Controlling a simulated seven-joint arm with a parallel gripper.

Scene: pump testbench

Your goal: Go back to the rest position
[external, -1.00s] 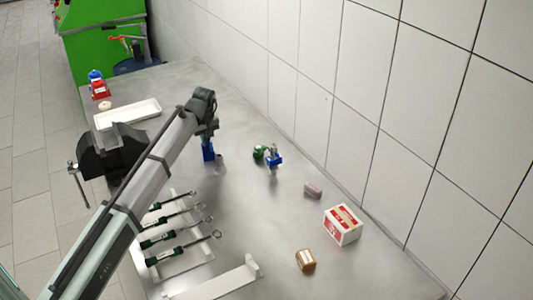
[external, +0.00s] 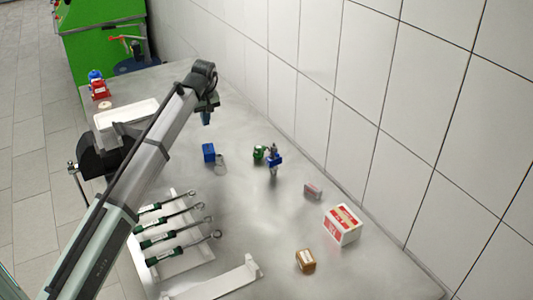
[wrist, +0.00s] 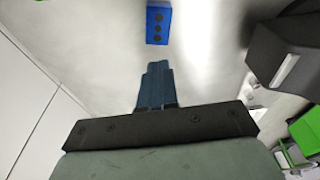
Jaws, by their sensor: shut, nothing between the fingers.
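My gripper (external: 206,118) hangs above the metal bench, pointing down, with nothing held. In the wrist view its blue-grey fingers (wrist: 154,85) are together. A blue block (external: 208,153) stands on the bench below the gripper and apart from it. It also shows in the wrist view (wrist: 158,25), with several dark round holes in its face, just beyond the fingertips in the picture.
A dark vise (external: 100,157) is partly hidden behind my arm. A white tray (external: 128,113) lies behind it. Several green-handled wrenches (external: 165,238) lie on a rack. A blue and green pump part (external: 273,160), a red-white box (external: 342,225) and a brown box (external: 305,260) stand to the right.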

